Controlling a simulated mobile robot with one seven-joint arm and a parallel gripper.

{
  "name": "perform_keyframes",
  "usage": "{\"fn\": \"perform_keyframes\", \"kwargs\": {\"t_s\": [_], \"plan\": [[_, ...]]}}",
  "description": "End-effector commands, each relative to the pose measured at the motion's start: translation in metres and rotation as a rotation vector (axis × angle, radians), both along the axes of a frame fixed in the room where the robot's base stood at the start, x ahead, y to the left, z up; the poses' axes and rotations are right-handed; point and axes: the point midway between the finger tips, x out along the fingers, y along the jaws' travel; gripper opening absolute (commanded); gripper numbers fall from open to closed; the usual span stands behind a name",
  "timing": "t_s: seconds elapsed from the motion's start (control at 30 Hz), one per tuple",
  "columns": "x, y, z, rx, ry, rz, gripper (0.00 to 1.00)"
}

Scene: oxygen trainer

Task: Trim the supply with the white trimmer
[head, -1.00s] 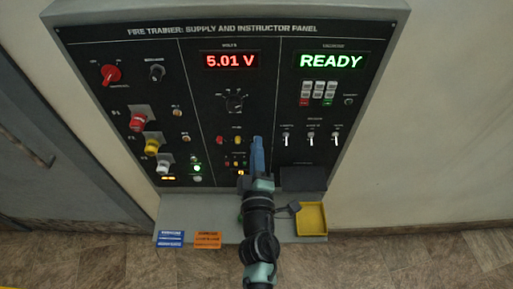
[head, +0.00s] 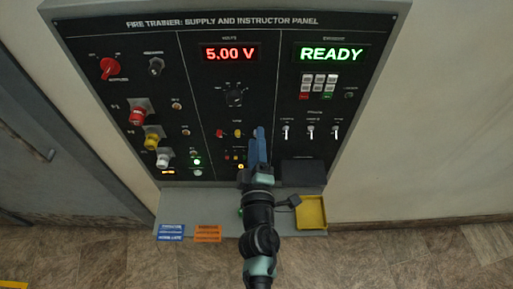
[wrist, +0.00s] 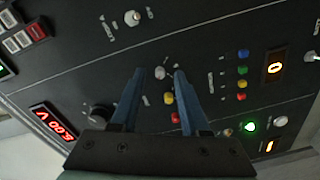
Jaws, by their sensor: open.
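The supply panel (head: 200,100) carries a red VOLTS display (head: 229,54) that reads 5.00 V. Below it is a row with a red trimmer (head: 221,133) and a yellow trimmer (head: 238,133). In the wrist view, the red trimmer (wrist: 174,118), the yellow trimmer (wrist: 168,98) and a pale knob, which looks like the white trimmer (wrist: 160,72), form a line. My gripper (head: 259,130) is open at the panel. In the wrist view the pale knob lies between its blue fingertips (wrist: 160,71). I cannot tell whether they touch it. In the head view the fingers mostly hide this knob.
A green READY display (head: 332,54) and toggle switches (head: 311,131) are on the right. A shelf below holds a yellow tray (head: 312,212) and blue and orange cards (head: 207,233).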

Motion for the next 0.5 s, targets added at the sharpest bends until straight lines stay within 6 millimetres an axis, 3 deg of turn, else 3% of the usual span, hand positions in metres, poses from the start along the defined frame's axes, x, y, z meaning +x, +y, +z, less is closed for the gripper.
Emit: {"fn": "perform_keyframes", "kwargs": {"t_s": [0.17,0.5], "plan": [[-0.014,0.0,-0.002,0.0,0.002,0.001,0.45],[-0.074,-0.001,-0.003,0.0,0.003,0.001,0.45]]}}
